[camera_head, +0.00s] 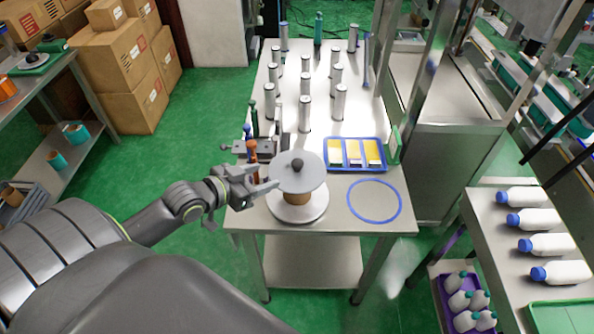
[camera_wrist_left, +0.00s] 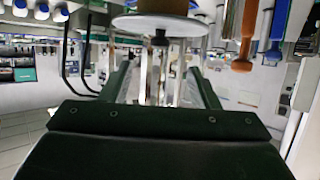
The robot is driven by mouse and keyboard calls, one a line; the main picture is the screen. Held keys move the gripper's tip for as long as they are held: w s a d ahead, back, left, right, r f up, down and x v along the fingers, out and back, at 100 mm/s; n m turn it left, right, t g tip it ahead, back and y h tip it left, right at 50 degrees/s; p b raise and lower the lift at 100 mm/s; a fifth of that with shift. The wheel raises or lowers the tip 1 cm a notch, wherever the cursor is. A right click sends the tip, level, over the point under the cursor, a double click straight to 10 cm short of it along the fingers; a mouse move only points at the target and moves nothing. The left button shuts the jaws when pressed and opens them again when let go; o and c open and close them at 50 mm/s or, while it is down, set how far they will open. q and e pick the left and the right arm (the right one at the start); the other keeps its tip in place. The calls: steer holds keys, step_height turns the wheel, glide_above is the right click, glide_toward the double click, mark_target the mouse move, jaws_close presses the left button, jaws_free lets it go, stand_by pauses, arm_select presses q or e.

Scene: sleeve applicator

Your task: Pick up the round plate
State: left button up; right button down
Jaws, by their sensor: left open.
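The round plate (camera_head: 312,176) is a grey disc with a black knob on top. It rests on a brown cylinder (camera_head: 290,198) above a wider white round base (camera_head: 314,212), near the table's front edge. My left gripper (camera_head: 265,178) is open and empty, just left of the plate at about its height. In the left wrist view the plate (camera_wrist_left: 135,24) and its knob appear at the top, beyond the fingers of my gripper (camera_wrist_left: 164,72). The knob lies roughly in line with the gap. My right gripper is not in view.
A blue tray (camera_head: 355,169) with yellow and white cards and a flat blue ring (camera_head: 374,220) lie right of the plate. An orange-handled tool (camera_head: 252,150) stands close behind my left gripper. Several silver cylinders stand farther back on the table (camera_head: 330,135).

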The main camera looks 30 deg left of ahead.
mark_target(295, 164)
arm_select(q)
steer(key=x, duration=0.7)
steer(key=shift+d+r+p, duration=0.1)
steer(key=shift+p, duration=0.3)
steer(key=shift+w+d+f, duration=0.1)
steer(key=shift+w+f, duration=0.1)
steer(key=shift+w, duration=0.5)
steer(key=p+x, duration=0.1)
steer(key=x, duration=0.3)
steer(key=shift+r+p, duration=0.25)
steer(key=shift+p, duration=0.15)
steer(key=shift+w+d+f, duration=0.1)
steer(key=shift+w+f, duration=0.1)
steer(key=shift+w, duration=0.15)
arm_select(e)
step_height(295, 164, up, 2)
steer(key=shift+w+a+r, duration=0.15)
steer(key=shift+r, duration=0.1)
arm_select(q)
steer(key=shift+c, duration=0.6)
steer(key=c, duration=1.1)
